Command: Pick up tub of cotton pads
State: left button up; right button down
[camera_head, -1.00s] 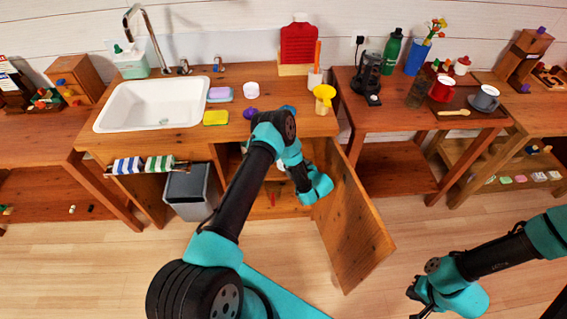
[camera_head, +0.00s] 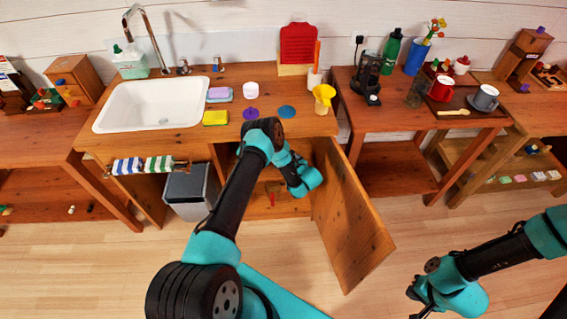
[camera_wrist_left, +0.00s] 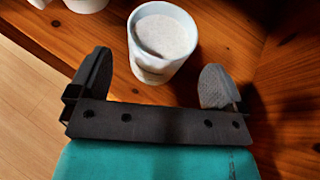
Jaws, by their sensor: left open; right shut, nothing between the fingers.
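A white tub (camera_wrist_left: 160,58) with pale, whitish contents, which looks like the tub of cotton pads, stands upright on a wooden shelf in the left wrist view. My left gripper (camera_wrist_left: 157,70) is open, with one finger on each side of the tub's near part; contact cannot be told. In the head view my left arm reaches into the cupboard under the sink counter, and its fingers and the tub are hidden there. My right gripper (camera_head: 417,296) is shut and empty, low over the floor at the right.
The cupboard door (camera_head: 350,215) stands open to the right of my left arm. Another white container (camera_wrist_left: 88,5) shows at the wrist view's top edge. A grey bin (camera_head: 190,190) stands left of the cupboard. The counter (camera_head: 270,80) holds sponges and a yellow cup (camera_head: 324,97).

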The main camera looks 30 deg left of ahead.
pick_arm(q)
jog(key=shift+a+f, duration=0.1)
jog(key=shift+f+x, duration=0.15)
jog(key=shift+x, duration=1.1)
jog(key=shift+f+x, duration=0.15)
jog(key=shift+x, duration=1.05)
jog(key=shift+c, duration=0.3)
jog(key=c, duration=1)
